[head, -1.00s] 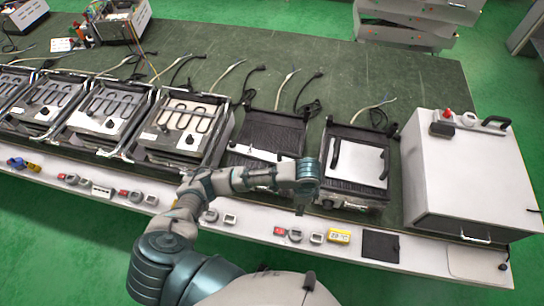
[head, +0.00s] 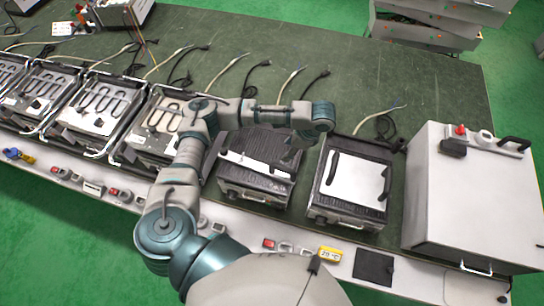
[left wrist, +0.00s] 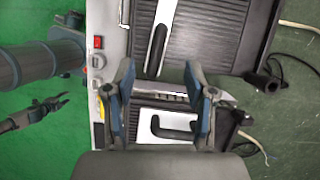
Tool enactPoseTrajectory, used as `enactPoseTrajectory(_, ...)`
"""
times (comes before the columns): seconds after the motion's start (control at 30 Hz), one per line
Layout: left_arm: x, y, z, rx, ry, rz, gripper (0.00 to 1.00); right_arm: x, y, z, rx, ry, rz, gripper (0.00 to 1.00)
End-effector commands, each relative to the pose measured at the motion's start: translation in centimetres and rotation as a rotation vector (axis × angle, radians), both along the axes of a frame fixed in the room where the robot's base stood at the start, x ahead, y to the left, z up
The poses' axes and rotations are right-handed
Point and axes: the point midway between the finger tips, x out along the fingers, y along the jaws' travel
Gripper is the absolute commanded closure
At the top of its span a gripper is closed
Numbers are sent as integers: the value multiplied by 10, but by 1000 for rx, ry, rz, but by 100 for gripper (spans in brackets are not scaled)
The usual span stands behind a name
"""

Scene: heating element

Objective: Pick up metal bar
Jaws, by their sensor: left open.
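No loose metal bar stands out clearly. In the head view my left gripper (head: 294,157) points down over the gap between two dark ribbed units. The right unit (head: 318,190) has a white plate with black bar handles (head: 386,182). The left unit (head: 232,180) is partly behind my arm. In the left wrist view the fingers of my left gripper (left wrist: 160,90) are apart and empty. A black handle (left wrist: 172,130) on a pale plate shows between them, and another handle (left wrist: 157,48) shows above. At the left edge a second gripper (left wrist: 58,104), apparently my right one, hangs over green floor; its jaw state is unclear.
Several open units with heating coils (head: 100,98) line the bench to the left. A large white box (head: 465,195) stands at the right. Cables (head: 300,85) lie behind the units. Switches and a yellow display (head: 329,254) sit along the front edge.

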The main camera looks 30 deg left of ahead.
Motion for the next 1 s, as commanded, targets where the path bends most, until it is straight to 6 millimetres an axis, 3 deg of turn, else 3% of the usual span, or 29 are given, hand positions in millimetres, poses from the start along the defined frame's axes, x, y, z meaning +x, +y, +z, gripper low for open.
enactPoseTrajectory(0.17,-4,8,-20,1,6,1,45,-2,0,-6,-1,2,1,60)
enactPoseTrajectory(0.53,-11,39,-96,2,5,3,45,0,0,-2,-2,5,0,60)
enactPoseTrajectory(0.83,-14,46,-121,2,2,2,45,1,1,-1,-1,4,0,60)
enactPoseTrajectory(1.0,-15,51,-148,4,4,1,45,1,1,1,-1,4,0,60)
